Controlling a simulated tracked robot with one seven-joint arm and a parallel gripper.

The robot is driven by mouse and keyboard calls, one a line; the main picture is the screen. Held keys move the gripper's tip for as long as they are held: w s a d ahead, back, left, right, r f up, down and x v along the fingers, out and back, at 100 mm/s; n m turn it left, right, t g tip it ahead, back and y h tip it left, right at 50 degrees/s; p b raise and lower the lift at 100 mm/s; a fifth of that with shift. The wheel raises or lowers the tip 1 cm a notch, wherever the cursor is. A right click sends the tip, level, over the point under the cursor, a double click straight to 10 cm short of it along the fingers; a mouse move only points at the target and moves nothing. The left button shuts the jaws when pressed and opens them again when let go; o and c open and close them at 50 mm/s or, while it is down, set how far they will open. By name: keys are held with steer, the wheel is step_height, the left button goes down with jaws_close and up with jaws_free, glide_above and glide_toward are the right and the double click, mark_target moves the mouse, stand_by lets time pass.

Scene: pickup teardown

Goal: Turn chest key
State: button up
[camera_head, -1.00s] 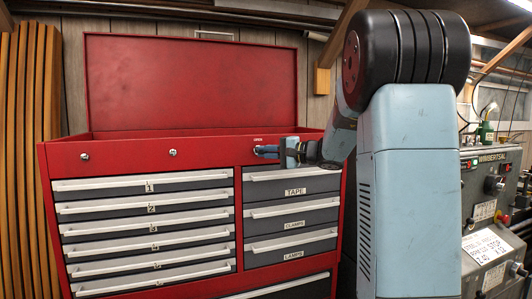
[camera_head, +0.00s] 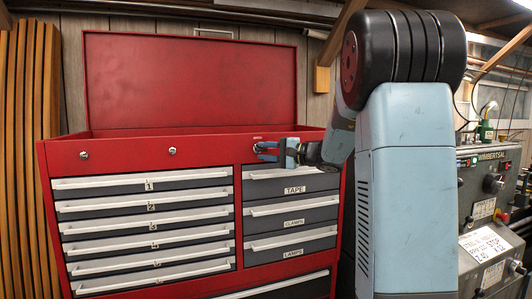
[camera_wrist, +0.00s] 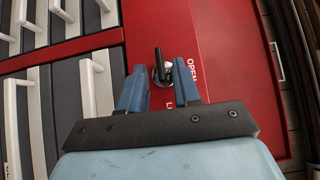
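The red tool chest (camera_head: 200,142) stands with its lid raised. In the wrist view, a dark key (camera_wrist: 158,60) sits in a round silver lock (camera_wrist: 165,74) on the red front panel, beside white "OPEN" lettering (camera_wrist: 193,69). My gripper (camera_wrist: 160,72) is open, with one blue finger on each side of the key. A gap shows between the key and each finger, and I see no contact. In the head view, my gripper (camera_head: 262,151) is at the chest's upper front, above the TAPE drawer, and the key is not clearly visible there.
Two other locks (camera_head: 84,155) (camera_head: 172,151) show farther left on the chest front. White drawer handles (camera_head: 290,173) stick out below my gripper. A grey machine (camera_head: 490,170) stands to the right. Wooden boards (camera_head: 25,150) are at the left.

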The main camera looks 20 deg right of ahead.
steer(key=v, duration=1.3)
steer(key=shift+s+d, duration=0.25)
steer(key=shift+d, duration=0.05)
steer(key=s+a+f+n+g+h, duration=0.4)
steer(key=s+a+g, duration=0.3)
steer(key=s+a, duration=0.6)
steer(key=s+f+n+h, duration=0.2)
steer(key=s+f+h, duration=0.2)
steer(key=s, duration=0.3)
steer(key=s+f+n+h, duration=0.2)
steer(key=s+f+h, duration=0.2)
steer(key=s, duration=0.4)
steer(key=shift+a+f+n+h, duration=0.3)
steer(key=shift+a+n+h, duration=0.15)
steer(key=shift+h, duration=0.25)
